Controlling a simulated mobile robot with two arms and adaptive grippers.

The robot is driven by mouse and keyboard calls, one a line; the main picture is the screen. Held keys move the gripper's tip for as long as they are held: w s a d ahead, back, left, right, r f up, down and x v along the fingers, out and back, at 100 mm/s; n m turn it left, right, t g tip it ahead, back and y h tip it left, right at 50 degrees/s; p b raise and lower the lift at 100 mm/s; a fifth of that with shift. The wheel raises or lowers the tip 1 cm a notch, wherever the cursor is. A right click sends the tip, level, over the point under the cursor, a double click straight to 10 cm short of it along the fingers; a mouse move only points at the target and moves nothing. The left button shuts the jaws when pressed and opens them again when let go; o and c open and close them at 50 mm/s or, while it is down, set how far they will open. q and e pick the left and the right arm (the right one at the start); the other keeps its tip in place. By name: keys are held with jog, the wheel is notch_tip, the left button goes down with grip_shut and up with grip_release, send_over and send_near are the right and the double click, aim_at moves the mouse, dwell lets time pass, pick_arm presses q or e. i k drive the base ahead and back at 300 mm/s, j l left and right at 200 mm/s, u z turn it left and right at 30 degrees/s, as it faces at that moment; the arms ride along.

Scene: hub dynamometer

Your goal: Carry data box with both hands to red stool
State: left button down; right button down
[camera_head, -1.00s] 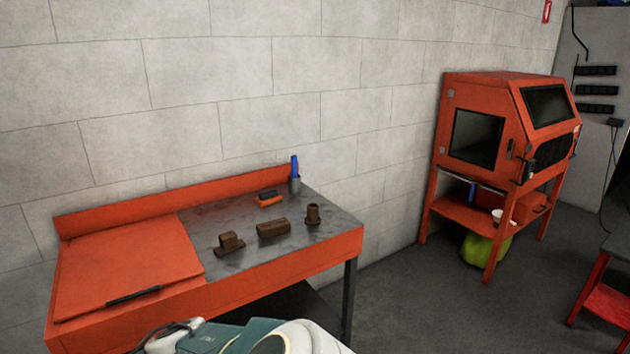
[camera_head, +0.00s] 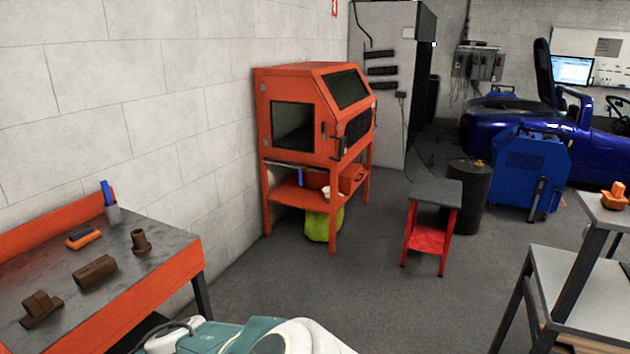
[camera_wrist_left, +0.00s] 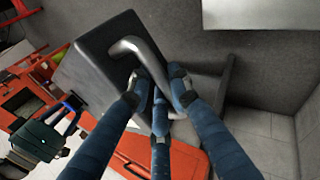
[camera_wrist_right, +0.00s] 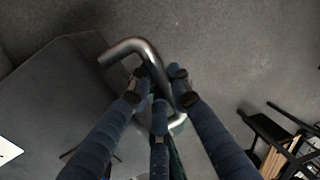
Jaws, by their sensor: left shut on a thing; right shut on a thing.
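The data box is a dark grey box with a bent metal handle on each side. It shows in the left wrist view (camera_wrist_left: 95,65) and in the right wrist view (camera_wrist_right: 50,95). My left gripper (camera_wrist_left: 160,85) is shut on one handle, and my right gripper (camera_wrist_right: 158,82) is shut on the other. The head view shows neither the box nor the grippers. The red stool (camera_head: 430,240) stands on the floor right of centre in the head view. Its dark grey top (camera_head: 436,191) is bare.
An orange workbench (camera_head: 150,285) with brown metal parts is at the left. An orange cabinet (camera_head: 315,125) stands by the wall. A black drum (camera_head: 470,200) and blue machine (camera_head: 530,165) are behind the stool. A grey table (camera_head: 580,285) is at the right. Open floor lies in front.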

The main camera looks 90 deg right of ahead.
aim_at(437, 188)
jog(key=z, duration=3.15)
jog(key=i+z, duration=0.1)
jog(key=i, duration=1.7)
jog(key=i+j+z, duration=0.1)
jog(key=i+z, duration=0.15)
jog(key=i, duration=0.7)
jog(key=i+j+z, duration=0.1)
jog(key=i+z, duration=0.2)
jog(key=i, duration=0.65)
jog(key=i+z, duration=0.4)
jog(key=i+j+z, duration=0.15)
jog(key=i+z, duration=0.2)
jog(key=i, duration=0.25)
